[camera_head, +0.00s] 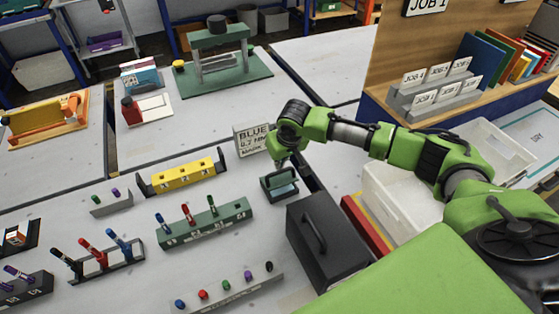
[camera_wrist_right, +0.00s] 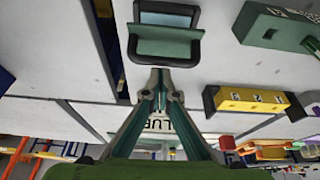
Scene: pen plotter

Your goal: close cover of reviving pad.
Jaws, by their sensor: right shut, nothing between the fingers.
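My right gripper (camera_head: 279,164) is shut and empty at the far side of the pad. In the right wrist view its fingertips (camera_wrist_right: 159,78) are close to the cover's edge; contact cannot be told. My left gripper is not in view.
A black box with a handle (camera_head: 320,240) stands just right of the pad. A green pen rack (camera_head: 205,224) and a yellow block (camera_head: 183,176) stand to the left. White bins (camera_head: 400,200) are at right.

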